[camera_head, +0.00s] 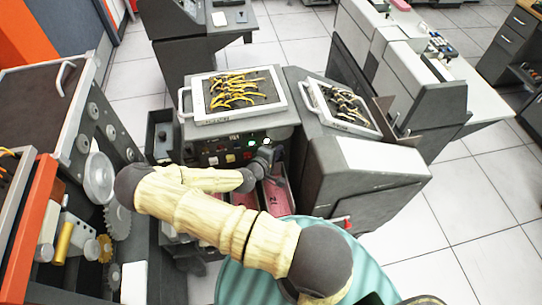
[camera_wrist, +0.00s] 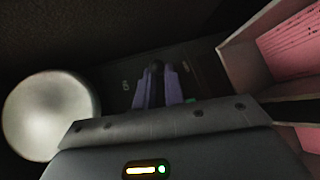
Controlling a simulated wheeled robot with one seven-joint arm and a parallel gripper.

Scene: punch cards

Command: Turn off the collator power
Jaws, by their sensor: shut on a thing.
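The collator (camera_head: 212,132) stands in the middle of the head view, with a dark control panel of small lit buttons, including a green one (camera_head: 250,143), on its front. My gripper (camera_head: 268,156) is at the right part of this panel. In the wrist view my gripper's two purple fingers (camera_wrist: 157,78) are close together on a small dark rounded switch (camera_wrist: 156,66), one finger on each side. The switch's base and its on or off position are too dark to tell. In the head view my gripper and arm hide the switch.
A large pale round knob (camera_wrist: 50,115) is left of my fingers in the wrist view. A tray of pink cards (camera_wrist: 295,45) is at the right. Wiring panels (camera_head: 235,92) lie on top of the machine. A grey cabinet (camera_head: 365,180) stands right; tiled floor (camera_head: 480,200) is free there.

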